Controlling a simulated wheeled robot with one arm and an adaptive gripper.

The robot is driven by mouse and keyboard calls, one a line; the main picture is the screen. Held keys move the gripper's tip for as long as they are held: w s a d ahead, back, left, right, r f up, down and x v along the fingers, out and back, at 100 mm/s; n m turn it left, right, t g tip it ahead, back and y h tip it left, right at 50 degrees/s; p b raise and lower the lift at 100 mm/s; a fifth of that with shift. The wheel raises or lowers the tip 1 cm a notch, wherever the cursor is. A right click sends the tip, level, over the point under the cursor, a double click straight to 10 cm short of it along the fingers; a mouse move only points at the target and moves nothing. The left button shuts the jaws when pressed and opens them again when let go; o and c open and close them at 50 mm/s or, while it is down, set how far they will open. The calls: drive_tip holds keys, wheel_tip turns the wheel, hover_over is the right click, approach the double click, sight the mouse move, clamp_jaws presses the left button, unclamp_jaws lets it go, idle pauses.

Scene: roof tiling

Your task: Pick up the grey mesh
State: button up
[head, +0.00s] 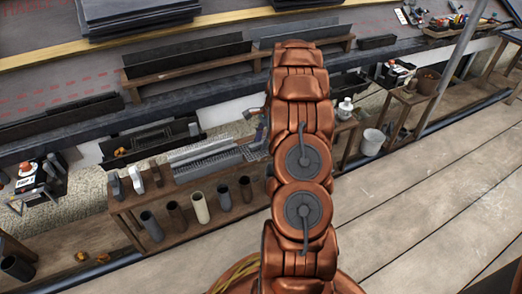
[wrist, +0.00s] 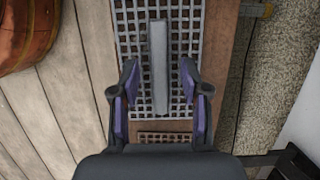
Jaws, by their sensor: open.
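The grey mesh (wrist: 134,22) lies flat on a brown wooden surface in the wrist view, with square openings. A smooth light-grey strip (wrist: 159,40) runs lengthwise along its middle. My gripper (wrist: 158,82) is open, its two purple-padded fingers on either side of the strip, with the mesh below them. I cannot tell how high the fingers are above the mesh. In the head view the grey mesh (head: 214,158) shows on the wooden bench left of my arm. My arm hides most of the gripper there.
The low wooden bench (head: 180,226) holds several upright tubes along its front, including a cream one (head: 201,207). A white bucket (head: 373,142) stands to the right. A long wooden rack (head: 190,66) with dark pieces lies behind. The plank floor at the front right is clear.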

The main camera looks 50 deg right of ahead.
drive_tip(key=shift+c, duration=0.4)
clamp_jaws()
drive_tip(key=shift+r, duration=0.1)
